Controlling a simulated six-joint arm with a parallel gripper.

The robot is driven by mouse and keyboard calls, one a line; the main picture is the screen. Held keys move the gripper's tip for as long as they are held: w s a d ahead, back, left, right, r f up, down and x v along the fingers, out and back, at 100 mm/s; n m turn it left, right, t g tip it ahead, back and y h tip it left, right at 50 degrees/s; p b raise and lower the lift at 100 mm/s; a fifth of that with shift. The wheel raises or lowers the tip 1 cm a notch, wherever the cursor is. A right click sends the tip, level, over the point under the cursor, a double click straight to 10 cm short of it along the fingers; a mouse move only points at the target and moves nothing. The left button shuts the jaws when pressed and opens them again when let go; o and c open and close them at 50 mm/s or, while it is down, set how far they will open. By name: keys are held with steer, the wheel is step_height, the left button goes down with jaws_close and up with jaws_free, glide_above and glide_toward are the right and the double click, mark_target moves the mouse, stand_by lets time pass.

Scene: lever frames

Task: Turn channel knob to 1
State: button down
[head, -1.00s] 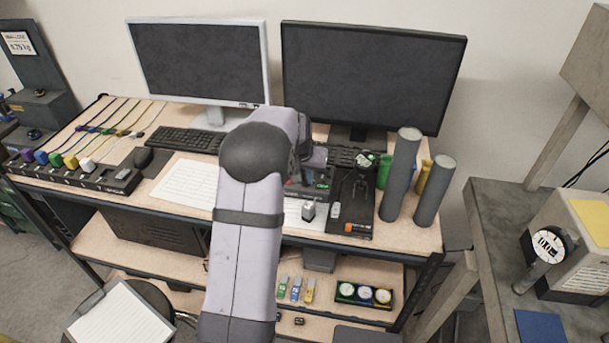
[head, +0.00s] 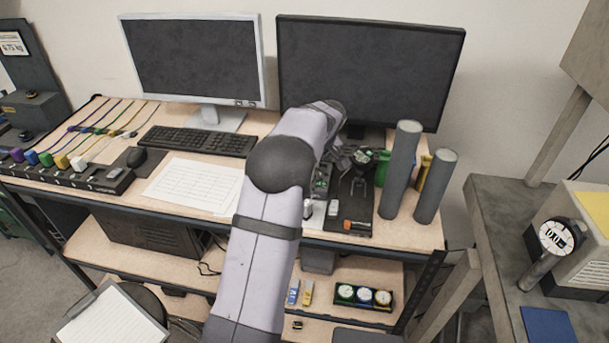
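I cannot pick out the channel knob or its number marks. A small dark device (head: 321,183) with green parts sits on the desk right of my elbow, partly hidden by my arm. A black panel (head: 352,205) with an upright joystick-like piece (head: 361,165) stands just right of it. My arm reaches over the front of the desk, and its wrist bends down in front of the right monitor. My gripper (head: 343,152) is low near the back of the device and panel, small and partly hidden. Its fingers are unclear, and I cannot tell whether it touches anything.
Two grey cylinders (head: 401,170) (head: 435,187) stand right of the panel. The right monitor (head: 368,70) is close behind my wrist. A keyboard (head: 198,141), mouse (head: 137,157) and paper sheets (head: 195,184) lie left. Round gauges (head: 364,296) sit on the shelf below.

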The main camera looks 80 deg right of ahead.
steer(key=shift+n, duration=0.3)
steer(key=c, duration=1.8)
jaws_free()
steer(key=shift+s, duration=0.1)
steer(key=shift+b+v, duration=1.05)
steer(key=shift+v, duration=2.65)
steer(key=shift+d, duration=0.1)
